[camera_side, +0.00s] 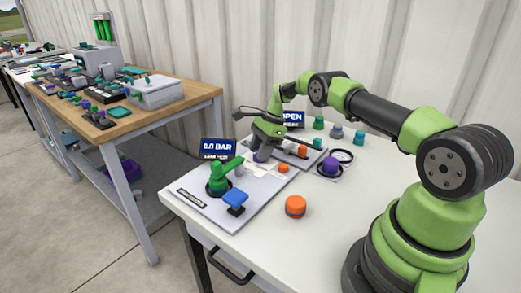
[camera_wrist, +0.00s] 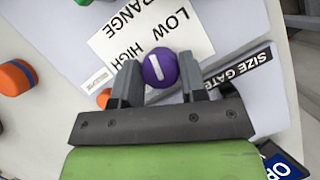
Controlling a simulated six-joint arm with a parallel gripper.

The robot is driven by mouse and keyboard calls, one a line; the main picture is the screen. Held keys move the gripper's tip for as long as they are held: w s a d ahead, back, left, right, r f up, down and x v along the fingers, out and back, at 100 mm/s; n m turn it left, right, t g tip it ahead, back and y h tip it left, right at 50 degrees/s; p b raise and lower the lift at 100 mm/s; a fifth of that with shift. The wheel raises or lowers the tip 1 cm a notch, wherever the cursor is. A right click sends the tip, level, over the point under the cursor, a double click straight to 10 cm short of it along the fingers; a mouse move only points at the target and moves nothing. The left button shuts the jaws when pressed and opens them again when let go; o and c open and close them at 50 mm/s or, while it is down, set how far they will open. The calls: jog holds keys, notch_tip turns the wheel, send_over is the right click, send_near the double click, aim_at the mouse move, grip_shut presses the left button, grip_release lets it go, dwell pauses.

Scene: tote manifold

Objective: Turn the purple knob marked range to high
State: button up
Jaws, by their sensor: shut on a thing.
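The purple knob (camera_wrist: 160,68) marked RANGE sits on a pale panel between the two fingers of my gripper (camera_wrist: 158,78). Its white pointer line is turned toward the label side, slightly slanted; which end is the pointer I cannot tell. The white label (camera_wrist: 128,38) reads RANGE, LOW and HIGH, with HIGH nearer the left finger and LOW above the knob. In the side view my gripper (camera_side: 262,146) reaches down to the panel and is shut on the knob, which is mostly hidden there.
A green valve handle (camera_side: 219,177) and a blue square knob (camera_side: 235,199) stand on the same panel. An orange knob (camera_side: 295,206) stands on the white table. A SIZE GATE strip (camera_wrist: 237,67) lies right of the knob. Another purple knob (camera_side: 330,165) stands to the right.

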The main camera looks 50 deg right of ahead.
jog(key=shift+n, duration=0.5)
jog(key=o, duration=0.9)
jog(key=v, duration=1)
jog(key=shift+w, duration=0.2)
